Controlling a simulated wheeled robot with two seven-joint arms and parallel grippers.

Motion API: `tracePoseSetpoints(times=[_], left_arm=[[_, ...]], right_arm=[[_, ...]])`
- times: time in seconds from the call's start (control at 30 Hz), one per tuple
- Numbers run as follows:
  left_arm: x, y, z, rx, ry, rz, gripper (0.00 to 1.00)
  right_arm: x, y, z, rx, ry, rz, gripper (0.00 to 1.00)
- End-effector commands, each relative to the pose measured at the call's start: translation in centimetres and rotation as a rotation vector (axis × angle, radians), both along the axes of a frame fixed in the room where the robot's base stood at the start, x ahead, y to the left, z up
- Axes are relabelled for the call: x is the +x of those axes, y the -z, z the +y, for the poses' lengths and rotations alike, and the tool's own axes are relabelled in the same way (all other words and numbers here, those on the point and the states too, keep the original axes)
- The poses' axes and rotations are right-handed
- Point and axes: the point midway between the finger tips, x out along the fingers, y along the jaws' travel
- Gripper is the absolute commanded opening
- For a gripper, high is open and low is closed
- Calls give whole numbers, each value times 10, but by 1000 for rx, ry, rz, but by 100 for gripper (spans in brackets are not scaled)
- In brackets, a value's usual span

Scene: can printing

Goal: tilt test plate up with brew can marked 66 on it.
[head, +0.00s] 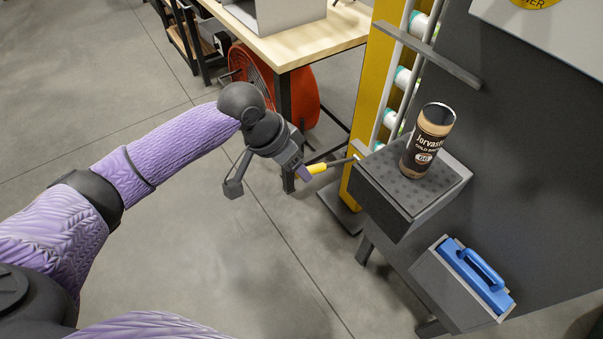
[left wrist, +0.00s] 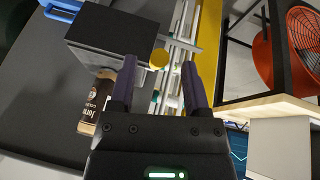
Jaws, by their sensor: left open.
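The brew can (head: 428,140), brown and black with a tan label, stands upright on the dark, dimpled test plate (head: 393,191). A round mark on it looks like 66. The plate looks flat on its grey box, and a yellow handle (head: 319,168) sticks out from its left side. My left gripper (head: 268,181) is open and empty, left of the handle, one finger close to its end. In the left wrist view the handle's round yellow end (left wrist: 159,58) shows between the open fingers (left wrist: 160,70), and the can (left wrist: 97,104) lies left of them. My right gripper is out of view.
A yellow post (head: 375,85) with a rail of white cans (head: 402,78) stands behind the plate. A wooden table (head: 300,42) and a red fan (head: 302,95) are at the back. The floor at left is clear.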

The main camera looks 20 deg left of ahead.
Motion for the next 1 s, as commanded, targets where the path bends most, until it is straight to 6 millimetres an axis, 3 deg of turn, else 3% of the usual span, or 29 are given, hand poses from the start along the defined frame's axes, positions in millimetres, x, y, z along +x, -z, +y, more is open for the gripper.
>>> tracePoseSetpoints(times=[0.13, 0.43, 0.47, 0.73, 1.0], left_arm=[[5, 22, -8, -1, 1, 0, 61], [6, 26, -10, 0, 2, -1, 61], [6, 26, -10, 0, 2, -1, 59], [6, 26, -10, 1, 1, -1, 2], [6, 26, -10, 1, 1, -2, 0]], right_arm=[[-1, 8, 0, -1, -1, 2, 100], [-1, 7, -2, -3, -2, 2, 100], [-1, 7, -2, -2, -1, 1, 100], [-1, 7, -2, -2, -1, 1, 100], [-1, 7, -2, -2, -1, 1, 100]])
